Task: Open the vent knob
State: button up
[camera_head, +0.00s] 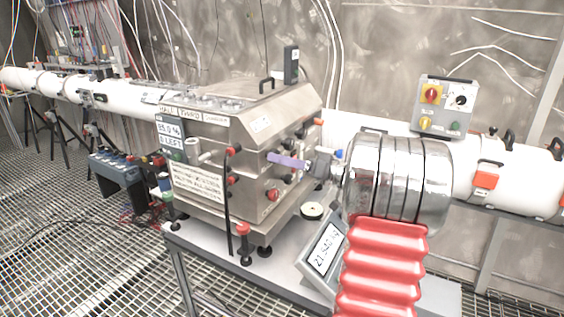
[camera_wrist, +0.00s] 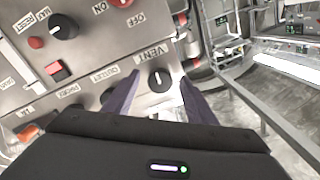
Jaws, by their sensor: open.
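The vent knob (camera_wrist: 159,80) is a black round knob with a white mark, on a grey steel panel in the wrist view. It sits beside the label VENT. My gripper (camera_wrist: 160,76) is open, with one purple finger on each side of the knob in the picture. I cannot tell whether the fingers touch it or how far off they are. In the head view, my gripper (camera_head: 270,157) is seen from the side, its purple fingers at the right face of a steel box (camera_head: 243,124). The vent knob is not distinguishable there.
Around the vent knob are a larger black knob (camera_wrist: 64,26), a red button (camera_wrist: 35,42) and labelled controls below. The box stands on a grey table (camera_head: 205,243). A control box with yellow switches (camera_head: 445,105) and a white pipe (camera_head: 514,176) are at the right.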

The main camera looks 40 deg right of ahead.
jog(key=v, duration=1.3)
jog(key=n, duration=0.1)
jog(key=r+n, duration=0.1)
jog(key=n, duration=0.1)
jog(key=shift+w, duration=0.35)
jog(key=shift+a+f, duration=0.1)
jog(key=x, duration=1.3)
jog(key=shift+w, duration=0.4)
jog(key=shift+c, duration=0.4)
